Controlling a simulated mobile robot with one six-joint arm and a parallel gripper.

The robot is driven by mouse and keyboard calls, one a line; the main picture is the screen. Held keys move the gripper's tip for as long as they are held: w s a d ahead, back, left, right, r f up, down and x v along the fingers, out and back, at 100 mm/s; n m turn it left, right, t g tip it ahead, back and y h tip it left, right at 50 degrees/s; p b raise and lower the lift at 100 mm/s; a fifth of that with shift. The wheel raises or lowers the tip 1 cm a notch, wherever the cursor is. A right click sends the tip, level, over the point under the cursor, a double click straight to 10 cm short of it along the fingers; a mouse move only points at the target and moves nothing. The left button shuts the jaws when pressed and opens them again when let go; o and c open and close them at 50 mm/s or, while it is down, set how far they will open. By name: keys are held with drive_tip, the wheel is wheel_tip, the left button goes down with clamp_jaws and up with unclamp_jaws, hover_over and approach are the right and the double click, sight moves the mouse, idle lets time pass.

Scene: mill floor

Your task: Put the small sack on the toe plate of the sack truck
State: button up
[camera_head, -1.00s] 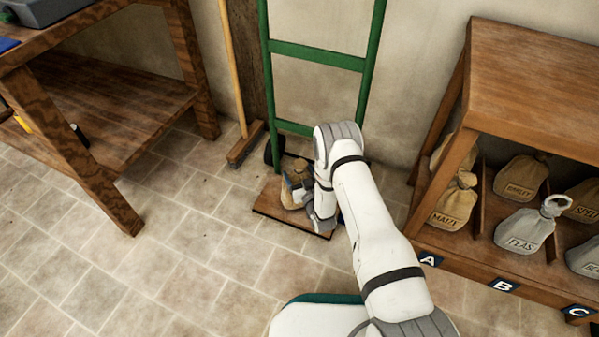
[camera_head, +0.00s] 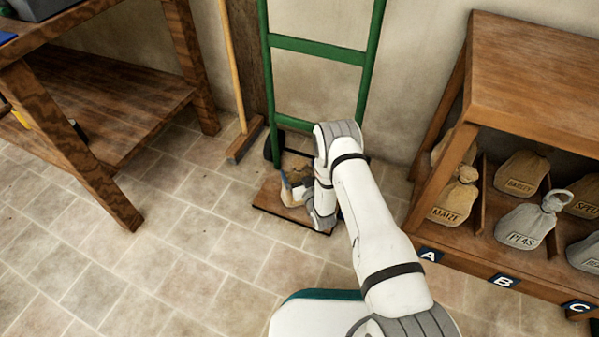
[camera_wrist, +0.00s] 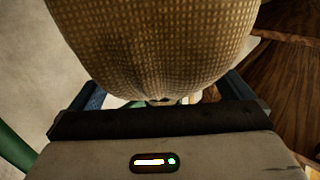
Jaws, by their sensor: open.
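The sack truck (camera_head: 317,52) stands upright against the back wall with its green frame. Its wooden toe plate (camera_head: 268,194) lies low at the floor in front. The small tan sack (camera_head: 304,174) is over the toe plate, mostly hidden behind my gripper; I cannot tell whether it rests flat. In the wrist view the woven sack (camera_wrist: 155,45) fills the top, between the blue fingers. My gripper (camera_head: 291,187) is open, low over the plate, with its fingers at either side of the sack.
A wooden shelf (camera_head: 535,75) with several labelled sacks stands at the right. A workbench (camera_head: 130,100) is at the left, and a broom (camera_head: 236,75) leans beside the truck. The floor in front is clear.

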drive_tip(key=p+v, duration=0.5)
drive_tip(key=v, duration=0.7)
